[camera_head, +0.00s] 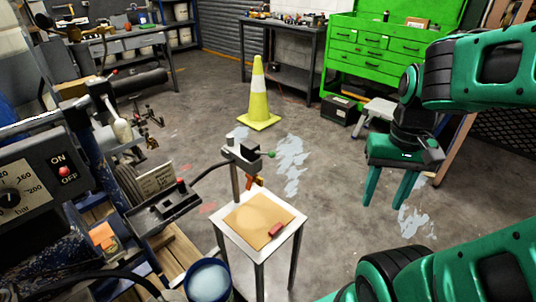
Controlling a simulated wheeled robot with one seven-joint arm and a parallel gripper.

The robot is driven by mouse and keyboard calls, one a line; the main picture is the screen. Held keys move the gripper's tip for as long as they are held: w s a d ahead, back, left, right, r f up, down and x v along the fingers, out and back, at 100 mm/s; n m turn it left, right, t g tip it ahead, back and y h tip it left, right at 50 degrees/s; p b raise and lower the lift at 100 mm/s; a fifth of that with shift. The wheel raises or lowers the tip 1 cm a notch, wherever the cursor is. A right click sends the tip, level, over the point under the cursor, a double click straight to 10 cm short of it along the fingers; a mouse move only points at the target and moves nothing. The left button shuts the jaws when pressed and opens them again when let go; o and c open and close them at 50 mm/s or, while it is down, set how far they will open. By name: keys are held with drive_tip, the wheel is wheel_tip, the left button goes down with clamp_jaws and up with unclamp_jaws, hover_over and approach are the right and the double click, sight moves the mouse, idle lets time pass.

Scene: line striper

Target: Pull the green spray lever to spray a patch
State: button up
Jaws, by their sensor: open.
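The spray head (242,156) is a dark block on a grey post beside a small white table. A short lever with a green knob (271,154) sticks out from its right side. An orange nozzle part (254,182) hangs below the head. A tan board (259,220) lies on the small table under it, with a red block (276,230) on its front right part. My gripper (386,203) is to the right of the lever, clearly apart from it. Its two green fingers point down, spread and empty.
The small white table (291,234) stands on open floor. At left are a control box (35,188) with a dial and red button, and a blue bucket (208,280) of pale paint. A yellow cone (258,95) stands behind. A green tool cabinet (375,60) is at the back.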

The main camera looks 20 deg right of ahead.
drive_tip(key=shift+c, duration=0.7)
drive_tip(key=shift+s+r, duration=0.25)
drive_tip(key=shift+s, duration=0.1)
drive_tip(key=c, duration=0.5)
drive_tip(key=shift+r+n, duration=0.3)
clamp_jaws()
drive_tip(key=w+a+r+n+h, duration=0.1)
drive_tip(key=w+a+r+n, duration=0.25)
drive_tip(key=w+n, duration=0.45)
drive_tip(key=w+a+r+n+h, duration=0.1)
drive_tip(key=w+a+r+n, duration=0.1)
drive_tip(key=w+r+n, duration=0.45)
drive_tip(key=w+a+r+n, duration=0.1)
drive_tip(key=w+a+n, duration=0.4)
drive_tip(key=a+n, duration=0.2)
drive_tip(key=w+a+r+n, duration=0.2)
drive_tip(key=w+a+n, duration=0.2)
drive_tip(key=a+n, duration=0.3)
drive_tip(key=a, duration=0.4)
drive_tip(key=shift+w+r, duration=0.25)
drive_tip(key=shift+w, duration=0.1)
drive_tip(key=shift+a, duration=0.1)
